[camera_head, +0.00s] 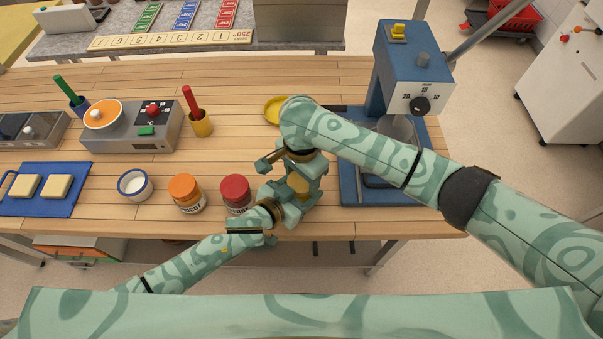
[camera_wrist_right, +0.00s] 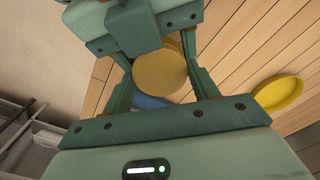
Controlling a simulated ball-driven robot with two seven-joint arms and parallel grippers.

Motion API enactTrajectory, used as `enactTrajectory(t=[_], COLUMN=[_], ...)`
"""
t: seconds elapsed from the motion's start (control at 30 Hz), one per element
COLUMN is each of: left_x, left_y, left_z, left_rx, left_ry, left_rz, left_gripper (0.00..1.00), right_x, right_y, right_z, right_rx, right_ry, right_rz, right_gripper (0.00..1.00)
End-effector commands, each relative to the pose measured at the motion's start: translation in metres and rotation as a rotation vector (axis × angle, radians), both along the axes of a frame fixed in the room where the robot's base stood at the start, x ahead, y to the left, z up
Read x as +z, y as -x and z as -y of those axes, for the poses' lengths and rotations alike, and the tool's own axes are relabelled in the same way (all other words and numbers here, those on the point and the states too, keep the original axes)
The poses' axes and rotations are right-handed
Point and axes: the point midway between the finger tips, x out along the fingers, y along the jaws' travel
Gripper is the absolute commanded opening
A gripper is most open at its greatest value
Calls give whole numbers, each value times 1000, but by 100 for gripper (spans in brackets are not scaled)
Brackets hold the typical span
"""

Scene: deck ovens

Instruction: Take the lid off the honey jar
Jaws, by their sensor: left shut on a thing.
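The yellow honey jar (camera_head: 298,184) is mostly hidden between my two grippers near the table's front edge. Its round yellow lid (camera_wrist_right: 160,75) shows in the right wrist view, between the right fingers, with a blue patch below it. My left gripper (camera_head: 290,205) reaches in from the front left and is shut on the jar. My right gripper (camera_head: 300,170) is over the jar from above, one finger on each side of the lid. Whether these fingers press on the lid cannot be made out.
A red jar (camera_head: 236,192) stands close left of my left gripper, with an orange jar (camera_head: 187,192) and a white cup (camera_head: 135,185) further left. A yellow dish (camera_head: 275,110) lies behind my right arm. A blue press machine (camera_head: 405,75) stands to the right.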

Motion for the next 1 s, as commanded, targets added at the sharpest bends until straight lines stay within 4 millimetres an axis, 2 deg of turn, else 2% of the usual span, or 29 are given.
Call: enactTrajectory(t=[0.17,0.27,0.5,0.63,0.73,0.97,1.0], left_x=[-1,-1,-1,-1,-1,-1,-1], left_y=[0,0,0,0,0,0,0], left_z=[0,0,0,0,0,0,0], left_rx=[0,0,0,0,0,0,0], left_ry=[-1,-2,-2,-1,-2,-2,-2], left_rz=[-2,-1,-1,-2,-1,-1,-1], left_gripper=[1,1,1,1,1,1,1], right_x=[0,0,1,1,1,1,1], right_y=[0,0,0,-1,-1,-1,-1], right_z=[0,0,0,0,0,0,0], right_rx=[2,74,621,829,890,893,893], right_ry=[0,1,2,0,0,1,1], right_rz=[0,1,0,0,0,1,1], right_gripper=[32,32,32,32,32,32,64])
